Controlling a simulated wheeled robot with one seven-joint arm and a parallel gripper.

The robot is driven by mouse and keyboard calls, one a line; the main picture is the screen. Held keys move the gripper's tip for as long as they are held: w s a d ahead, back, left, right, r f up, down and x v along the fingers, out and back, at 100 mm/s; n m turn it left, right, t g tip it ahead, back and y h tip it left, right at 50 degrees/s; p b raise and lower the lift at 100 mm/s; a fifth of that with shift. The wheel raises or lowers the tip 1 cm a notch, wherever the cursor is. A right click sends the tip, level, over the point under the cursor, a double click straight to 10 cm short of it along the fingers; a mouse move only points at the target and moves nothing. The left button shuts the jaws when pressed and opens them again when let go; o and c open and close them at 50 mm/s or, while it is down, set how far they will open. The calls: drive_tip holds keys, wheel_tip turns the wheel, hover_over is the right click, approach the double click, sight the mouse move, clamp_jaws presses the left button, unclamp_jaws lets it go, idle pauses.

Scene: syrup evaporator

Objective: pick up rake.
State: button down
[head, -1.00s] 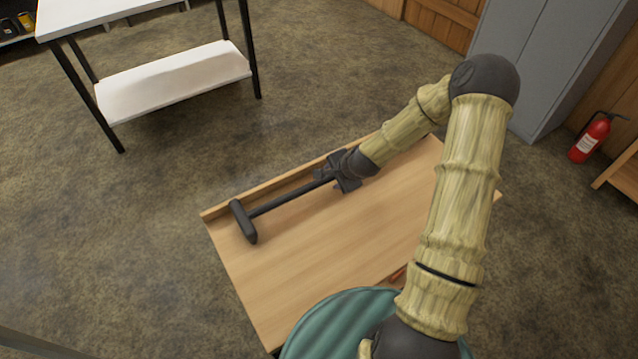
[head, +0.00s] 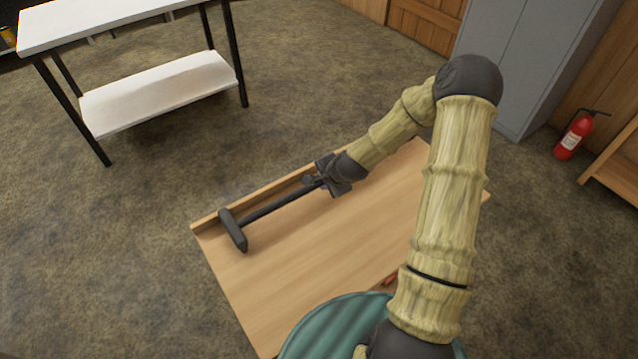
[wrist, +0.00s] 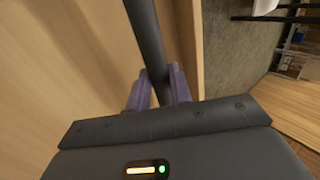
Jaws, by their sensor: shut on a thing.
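The rake is a dark tool with a long handle (head: 272,206) and a crosswise head (head: 233,230) at its left end. It lies along or just above the wooden tabletop (head: 330,235), near the raised back edge; I cannot tell whether it touches the wood. My gripper (head: 318,181) is shut on the rake's handle near its right end. In the wrist view, the dark handle (wrist: 148,40) runs between the two purple-grey fingers of my gripper (wrist: 157,85). The rake's head is out of the wrist view.
A raised wooden lip (head: 255,198) runs along the tabletop's back edge. A white table with a lower shelf (head: 160,92) stands at the back left. A grey cabinet (head: 530,60) and a red fire extinguisher (head: 574,137) stand at the right. Floor between is clear.

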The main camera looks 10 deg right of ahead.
wheel_tip(320, 180, up, 10)
drive_tip(key=shift+f+p, duration=0.25)
drive_tip(key=shift+p, duration=0.55)
drive_tip(key=s+f+n+g+y, duration=0.1)
drive_tip(key=n+g, duration=0.1)
drive_tip(key=n, duration=0.2)
drive_tip(key=s+f+n+g+y, duration=0.2)
drive_tip(key=n, duration=0.2)
drive_tip(key=s+f+n+g+y, duration=0.1)
drive_tip(key=s+f+n, duration=0.1)
drive_tip(key=n, duration=0.2)
drive_tip(key=shift+a+f+n+g, duration=0.1)
drive_tip(key=shift+f+n+g, duration=0.1)
drive_tip(key=shift+n+g, duration=0.15)
drive_tip(key=shift+s+d+f+n+g, duration=0.2)
drive_tip(key=shift+s+n+g, duration=0.2)
drive_tip(key=shift+n, duration=0.15)
